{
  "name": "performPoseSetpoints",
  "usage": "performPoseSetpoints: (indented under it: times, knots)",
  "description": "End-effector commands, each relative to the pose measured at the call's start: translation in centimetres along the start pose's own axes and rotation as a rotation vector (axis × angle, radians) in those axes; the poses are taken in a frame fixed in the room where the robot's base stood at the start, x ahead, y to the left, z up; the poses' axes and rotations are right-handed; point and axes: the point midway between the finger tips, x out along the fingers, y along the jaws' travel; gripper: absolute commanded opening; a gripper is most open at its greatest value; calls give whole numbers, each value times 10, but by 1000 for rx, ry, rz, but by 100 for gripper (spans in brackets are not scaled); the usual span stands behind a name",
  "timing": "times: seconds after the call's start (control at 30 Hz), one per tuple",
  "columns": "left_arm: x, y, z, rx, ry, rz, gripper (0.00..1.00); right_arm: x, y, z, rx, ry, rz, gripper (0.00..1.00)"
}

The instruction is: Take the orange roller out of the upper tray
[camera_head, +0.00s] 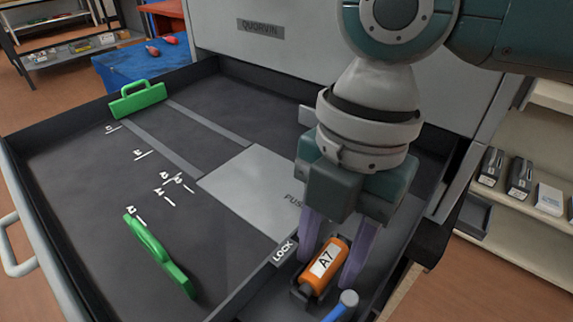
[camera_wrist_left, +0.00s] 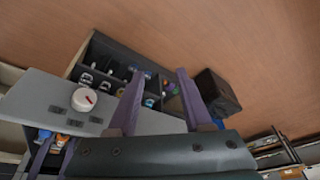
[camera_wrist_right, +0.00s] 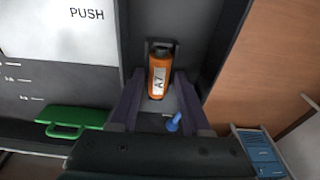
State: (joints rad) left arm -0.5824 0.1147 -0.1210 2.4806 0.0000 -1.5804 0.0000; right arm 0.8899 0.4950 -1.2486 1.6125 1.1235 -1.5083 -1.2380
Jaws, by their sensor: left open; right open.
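The orange roller (camera_head: 323,266), labelled A7, lies in a narrow dark channel at the right side of the open tray (camera_head: 60,165). It also shows in the right wrist view (camera_wrist_right: 159,72). My right gripper (camera_head: 328,272) points down over it, open, with one purple finger on each side of the roller. I cannot tell whether the fingers touch it. My left gripper (camera_wrist_left: 158,74) is open and empty in the left wrist view, and is outside the head view.
Two green handles (camera_head: 138,99) (camera_head: 160,255) and a light PUSH plate (camera_head: 255,190) are in the tray. A grey cabinet front rises behind. The left wrist view shows a dark compartment box (camera_wrist_left: 85,60) with small items, and a white dial (camera_wrist_left: 84,99).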

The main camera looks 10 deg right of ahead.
Motion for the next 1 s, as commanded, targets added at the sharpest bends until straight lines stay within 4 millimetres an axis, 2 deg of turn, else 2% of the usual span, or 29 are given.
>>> performPoseSetpoints:
  times: [0.2,0.63,1.0]
  knots:
    - [0,-2,0,6,-1,-6,50,1,0,0,0,0,1,48]
    - [0,-3,0,8,0,-8,50,0,0,0,0,0,1,0]
    - [0,-2,-1,3,2,-5,50,0,0,0,0,0,1,0]
